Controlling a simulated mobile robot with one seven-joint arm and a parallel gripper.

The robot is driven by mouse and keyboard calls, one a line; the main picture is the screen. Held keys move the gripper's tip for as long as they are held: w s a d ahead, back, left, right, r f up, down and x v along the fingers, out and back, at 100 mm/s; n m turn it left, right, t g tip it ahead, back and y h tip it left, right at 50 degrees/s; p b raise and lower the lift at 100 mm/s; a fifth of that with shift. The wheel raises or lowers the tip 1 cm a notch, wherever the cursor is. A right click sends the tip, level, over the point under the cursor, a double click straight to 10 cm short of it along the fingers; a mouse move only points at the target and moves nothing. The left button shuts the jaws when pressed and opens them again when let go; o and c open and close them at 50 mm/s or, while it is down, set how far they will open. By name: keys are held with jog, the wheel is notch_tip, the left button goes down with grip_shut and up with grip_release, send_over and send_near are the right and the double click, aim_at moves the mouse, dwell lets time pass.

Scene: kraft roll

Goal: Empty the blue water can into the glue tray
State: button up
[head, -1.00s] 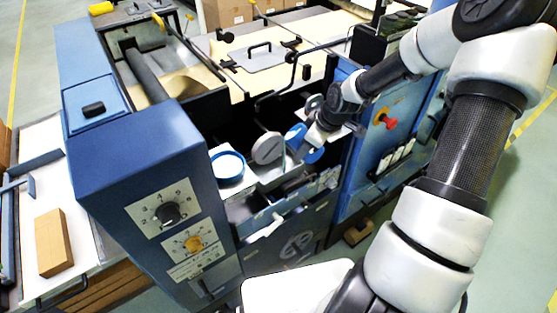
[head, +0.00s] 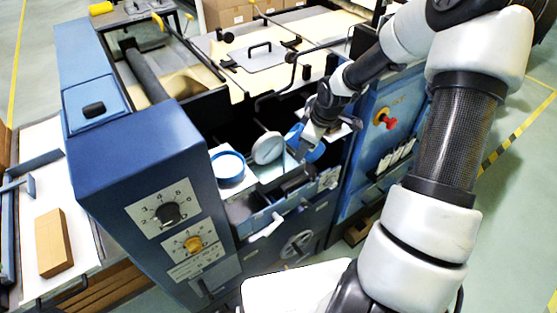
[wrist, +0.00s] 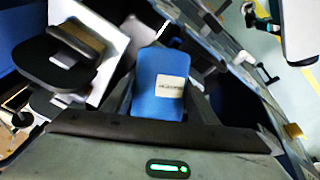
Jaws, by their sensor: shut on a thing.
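The blue water can (wrist: 158,78) has a white label and sits between the fingers of my gripper (wrist: 160,108) in the wrist view. In the head view my gripper (head: 303,147) is over the machine's open bay, with part of the blue can (head: 314,151) showing beside it. The rest of the can is hidden by the gripper, and its tilt is hard to judge. I see no water flowing. A dark trough (head: 296,181) below and in front of the gripper may be the glue tray; its contents cannot be made out.
A round blue-rimmed container (head: 228,166) stands on a white ledge to the left. A pale round disc (head: 267,148) with a thin rod is close to the gripper's left. A control cabinet (head: 140,150) rises left, and a red knob (head: 387,120) is on the right panel.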

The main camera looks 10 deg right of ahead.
jog(key=shift+r+g+h, duration=0.2)
jog(key=shift+g+h, duration=0.1)
jog(key=shift+f+b, duration=0.45)
jog(key=shift+b, duration=0.15)
jog(key=shift+f+g+h+b, duration=0.4)
jog(key=shift+f+h+b, duration=0.3)
jog(key=shift+f+b, duration=0.95)
jog(key=shift+r+g+h+b, duration=0.5)
jog(key=shift+r+h+b, duration=0.15)
jog(key=shift+r, duration=0.2)
jog(key=shift+w+a+f, duration=0.1)
jog(key=shift+a+f, duration=0.05)
jog(key=shift+f, duration=0.05)
dwell(0.3)
jog(key=shift+w+a+f+n+g+h+b, duration=0.15)
jog(key=shift+a+f+g+h+b, duration=0.1)
jog(key=shift+f+h+b, duration=0.25)
jog(key=shift+w+a+f+n+g+h+b, duration=0.15)
jog(key=shift+a+f+g+h+b, duration=0.15)
jog(key=shift+b, duration=0.3)
jog(key=shift+w+a+f+g+h, duration=0.1)
jog(key=shift+f+g+h, duration=0.25)
jog(key=shift+h, duration=0.3)
dwell(0.8)
jog(key=shift+r+g+h, duration=0.3)
jog(key=shift+h, duration=0.1)
dwell(0.4)
